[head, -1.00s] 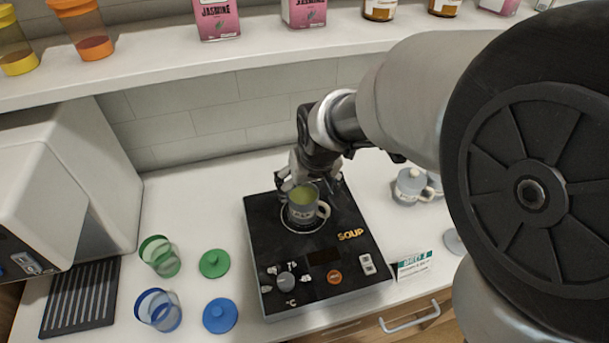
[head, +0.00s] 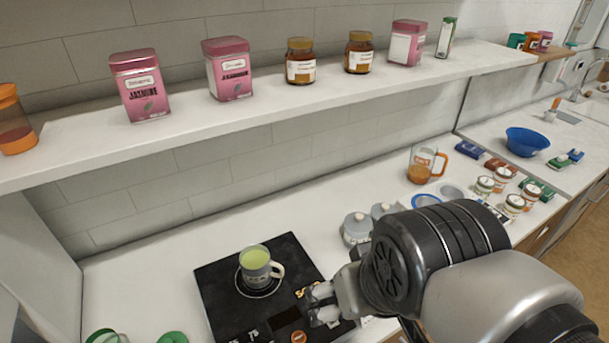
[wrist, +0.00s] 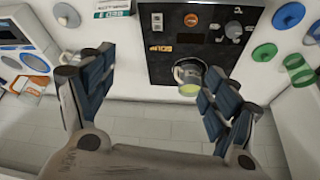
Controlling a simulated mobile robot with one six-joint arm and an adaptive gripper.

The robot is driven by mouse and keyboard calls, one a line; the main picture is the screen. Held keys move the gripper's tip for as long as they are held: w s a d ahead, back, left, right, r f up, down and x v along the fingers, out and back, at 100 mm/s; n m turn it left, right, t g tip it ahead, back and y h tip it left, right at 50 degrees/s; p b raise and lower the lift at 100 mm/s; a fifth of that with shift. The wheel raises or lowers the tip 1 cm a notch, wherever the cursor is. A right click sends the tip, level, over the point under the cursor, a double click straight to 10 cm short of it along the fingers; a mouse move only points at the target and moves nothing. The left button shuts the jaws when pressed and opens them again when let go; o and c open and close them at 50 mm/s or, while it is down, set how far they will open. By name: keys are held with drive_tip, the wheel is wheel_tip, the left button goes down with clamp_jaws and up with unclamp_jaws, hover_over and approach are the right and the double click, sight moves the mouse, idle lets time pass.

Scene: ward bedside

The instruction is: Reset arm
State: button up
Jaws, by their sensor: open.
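My gripper (head: 322,303) is open and empty. In the head view it is over the right edge of the black hot plate (head: 222,299), apart from the mug. In the wrist view my two fingers (wrist: 152,97) are spread wide. The mug (wrist: 189,76) shows there beside the right finger, with the plate and its SOUP lettering beyond. I cannot see anything between the fingers.
A shelf (head: 300,100) above the counter holds pink jasmine tins (head: 139,86) and brown jars (head: 300,62). Lidded grey cups (head: 357,228), a glass jug (head: 422,165) and several small jars stand right of the plate. A green lid (head: 173,338) lies at lower left.

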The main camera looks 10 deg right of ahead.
drive_tip(key=shift+s+d+f, duration=0.1)
drive_tip(key=shift+s+d, duration=0.1)
drive_tip(key=shift+s, duration=0.3)
drive_tip(key=shift+s+d+f, duration=0.1)
drive_tip(key=shift+s+d, duration=0.05)
drive_tip(key=shift+s, duration=0.35)
idle(0.7)
